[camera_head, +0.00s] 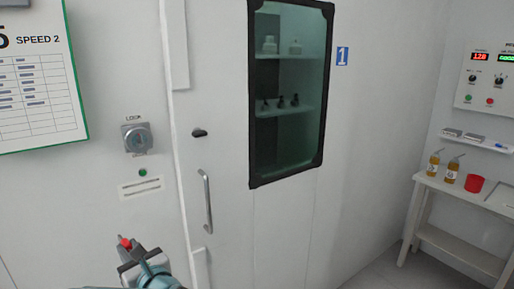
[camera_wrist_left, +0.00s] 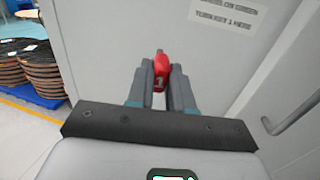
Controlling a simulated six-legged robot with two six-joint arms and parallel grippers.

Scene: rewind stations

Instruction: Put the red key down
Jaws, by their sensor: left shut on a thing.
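The red key (camera_wrist_left: 160,70) is between the fingers of my left gripper (camera_wrist_left: 161,88) in the left wrist view, with a "1" on its red head. In the head view the red key (camera_head: 124,243) shows at the tip of my left gripper (camera_head: 128,252), low in the picture. The gripper is shut on it and holds it in the air in front of the white wall. The round lock (camera_head: 137,138) marked "LOCK" is on the wall above it, apart from the key. My right gripper is not in view.
A door with a vertical handle (camera_head: 207,200) and a dark-framed window (camera_head: 290,90) is right of the lock. A green light (camera_head: 142,172) sits below the lock. A white table (camera_head: 458,190) with bottles and a red cup (camera_head: 474,184) stands far right.

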